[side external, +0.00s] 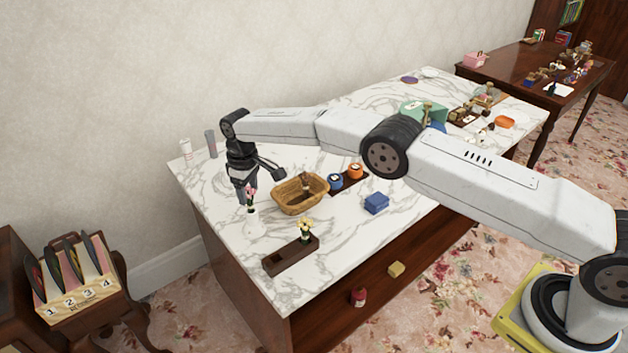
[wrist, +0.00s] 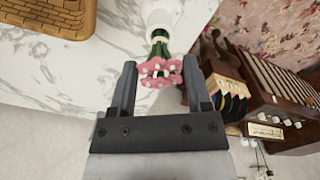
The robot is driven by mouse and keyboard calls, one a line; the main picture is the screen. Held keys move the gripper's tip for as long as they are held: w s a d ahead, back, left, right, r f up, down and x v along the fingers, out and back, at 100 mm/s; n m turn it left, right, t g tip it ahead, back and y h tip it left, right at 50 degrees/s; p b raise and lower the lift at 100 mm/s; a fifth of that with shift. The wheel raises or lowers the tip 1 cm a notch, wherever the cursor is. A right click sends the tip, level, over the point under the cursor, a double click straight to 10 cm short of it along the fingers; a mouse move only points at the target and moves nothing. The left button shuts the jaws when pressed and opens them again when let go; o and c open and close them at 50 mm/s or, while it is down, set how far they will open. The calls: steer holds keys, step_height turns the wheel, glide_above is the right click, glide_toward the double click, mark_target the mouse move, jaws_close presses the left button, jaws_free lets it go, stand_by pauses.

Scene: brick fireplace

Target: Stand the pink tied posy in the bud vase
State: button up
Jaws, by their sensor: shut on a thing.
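The pink tied posy (side external: 251,198) is upright between the fingers of my gripper (side external: 246,195), above the near left end of the marble table. In the wrist view its pink and white heads (wrist: 158,71) sit between the two fingertips (wrist: 157,80), with green stems and a pale tie beyond them. The white bud vase (side external: 253,222) stands directly below the posy, hard to make out against the marble. It also shows in the wrist view (wrist: 162,8), past the stem ends. I cannot tell whether the stem ends are inside its mouth or just above it.
A wicker basket (side external: 299,194) stands right of the vase. A dark wooden holder (side external: 279,262) with a yellow posy (side external: 306,230) lies in front. A blue box (side external: 376,204) and a tray with blue and orange jars (side external: 346,181) are farther right. A grey cylinder (side external: 211,144) stands behind.

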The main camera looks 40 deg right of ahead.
steer(key=shift+f, duration=0.4)
steer(key=o, duration=1.1)
steer(key=shift+r, duration=0.15)
steer(key=shift+r, duration=3.75)
steer(key=shift+d+r, duration=0.1)
steer(key=shift+d, duration=0.05)
